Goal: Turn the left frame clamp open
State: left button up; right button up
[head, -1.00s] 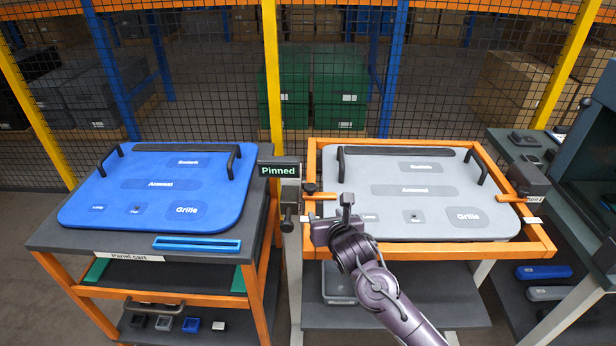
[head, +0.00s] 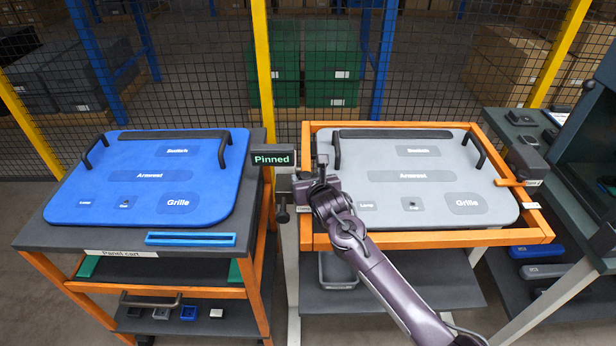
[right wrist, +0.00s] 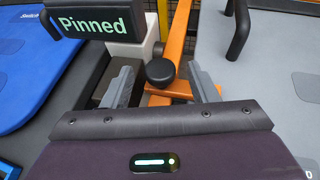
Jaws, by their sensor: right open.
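The left frame clamp, a black round knob (right wrist: 160,72) with an orange lever (right wrist: 183,88), shows in the right wrist view at the left side of the orange frame (head: 400,240). The knob stands between the fingers of my right gripper (right wrist: 162,86), which is open, with a visible gap on both sides. In the head view my right gripper (head: 309,180) covers most of this clamp. The grey panel (head: 410,186) lies in the frame. A black display (head: 272,158) beside the clamp reads "Pinned" in green. My left gripper is not in view.
A blue panel (head: 150,185) lies on the panel cart (head: 60,238) at left, close to the frame. The right frame clamp (head: 512,183) reaches over the grey panel's right edge. Black handles stand up from both panels. A mesh fence is behind.

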jog(key=shift+w, duration=0.1)
grip_shut()
dwell(0.4)
